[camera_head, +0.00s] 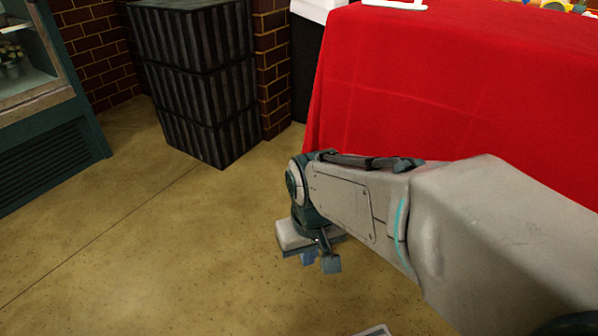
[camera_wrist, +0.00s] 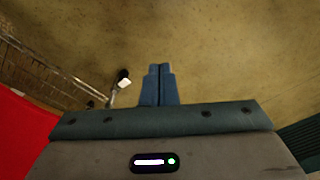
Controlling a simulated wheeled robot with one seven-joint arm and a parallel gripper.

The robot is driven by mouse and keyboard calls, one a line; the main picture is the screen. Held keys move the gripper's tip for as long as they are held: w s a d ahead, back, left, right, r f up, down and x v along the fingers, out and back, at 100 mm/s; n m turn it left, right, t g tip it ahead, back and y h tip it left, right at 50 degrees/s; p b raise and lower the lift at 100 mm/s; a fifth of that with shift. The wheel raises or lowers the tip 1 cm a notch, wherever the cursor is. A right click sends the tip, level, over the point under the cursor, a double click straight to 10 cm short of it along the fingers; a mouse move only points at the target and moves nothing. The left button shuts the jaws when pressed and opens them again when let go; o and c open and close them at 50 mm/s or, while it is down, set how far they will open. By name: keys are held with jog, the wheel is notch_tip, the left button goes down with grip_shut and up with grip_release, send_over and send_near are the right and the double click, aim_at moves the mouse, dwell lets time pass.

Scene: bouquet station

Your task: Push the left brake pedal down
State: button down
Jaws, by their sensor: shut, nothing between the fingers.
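My gripper (camera_head: 320,261) points down over the floor in front of the red-draped table. In the wrist view its blue fingers (camera_wrist: 157,84) are together with nothing between them. A small pale, pedal-like piece (camera_wrist: 124,84) beside a dark wheel shows just left of the fingers in the wrist view, at the end of a metal frame (camera_wrist: 70,85). It may be the left brake pedal, but it is too small to be sure. It appears apart from the fingertips. I cannot make out a pedal in the head view.
A table with a red cloth (camera_head: 430,90) stands behind my arm. Stacked black ribbed crates (camera_head: 200,80) stand at the back left, and a green display cabinet (camera_head: 50,120) at the far left. The tan floor (camera_head: 150,240) left of my gripper is clear.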

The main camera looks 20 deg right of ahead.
jog(key=shift+w, duration=0.2)
